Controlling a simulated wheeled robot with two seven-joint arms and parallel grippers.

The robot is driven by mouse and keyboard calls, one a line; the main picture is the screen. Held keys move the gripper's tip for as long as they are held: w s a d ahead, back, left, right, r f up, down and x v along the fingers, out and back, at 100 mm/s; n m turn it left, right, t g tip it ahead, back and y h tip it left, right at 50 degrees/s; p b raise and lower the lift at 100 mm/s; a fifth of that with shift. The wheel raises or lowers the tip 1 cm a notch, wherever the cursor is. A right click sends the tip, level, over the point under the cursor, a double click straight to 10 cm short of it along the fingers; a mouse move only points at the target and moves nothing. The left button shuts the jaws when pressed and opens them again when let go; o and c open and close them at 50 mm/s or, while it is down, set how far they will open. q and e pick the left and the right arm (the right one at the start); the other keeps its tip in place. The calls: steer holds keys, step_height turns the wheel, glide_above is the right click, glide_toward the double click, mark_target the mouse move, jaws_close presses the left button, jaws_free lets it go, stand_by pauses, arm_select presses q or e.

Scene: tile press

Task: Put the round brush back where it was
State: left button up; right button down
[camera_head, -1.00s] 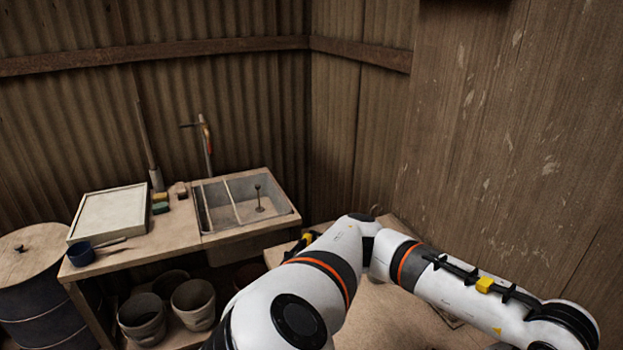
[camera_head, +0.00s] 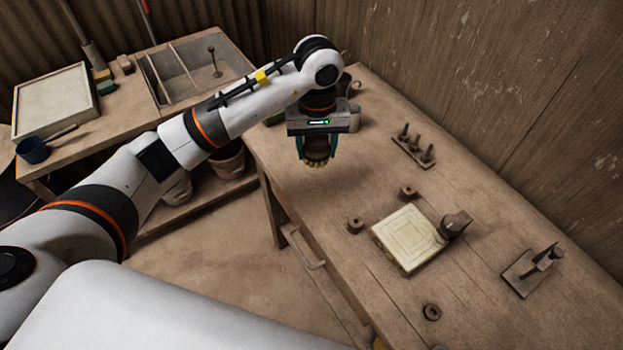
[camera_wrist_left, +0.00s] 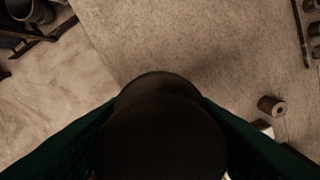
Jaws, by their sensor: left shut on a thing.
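My left gripper (camera_head: 318,150) is shut on the round brush (camera_head: 318,147), a dark round body with pale yellowish bristles pointing down. It holds the brush above the left edge of the workbench, apart from the top. In the left wrist view the brush (camera_wrist_left: 160,130) is a large dark round shape between the green fingers and hides much of the scene below. My right gripper is not in view.
The workbench (camera_head: 375,130) carries a pale square tile (camera_head: 408,238), several small dark rings, a holder with upright pegs (camera_head: 413,150) and a flat metal tool (camera_head: 533,270). A sink (camera_head: 195,75) and a framed screen (camera_head: 55,100) stand at the back left. Bench space around the gripper's right is clear.

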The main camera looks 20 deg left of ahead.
arm_select(q)
steer(key=p, duration=0.3)
glide_toward(318, 186)
step_height(318, 186, down, 6)
steer(key=shift+r, duration=0.25)
steer(key=shift+f, duration=0.1)
steer(key=shift+f, duration=0.1)
steer(key=shift+f+b, duration=0.15)
steer(key=shift+b, duration=0.25)
steer(key=o, duration=0.9)
steer(key=shift+o, duration=0.2)
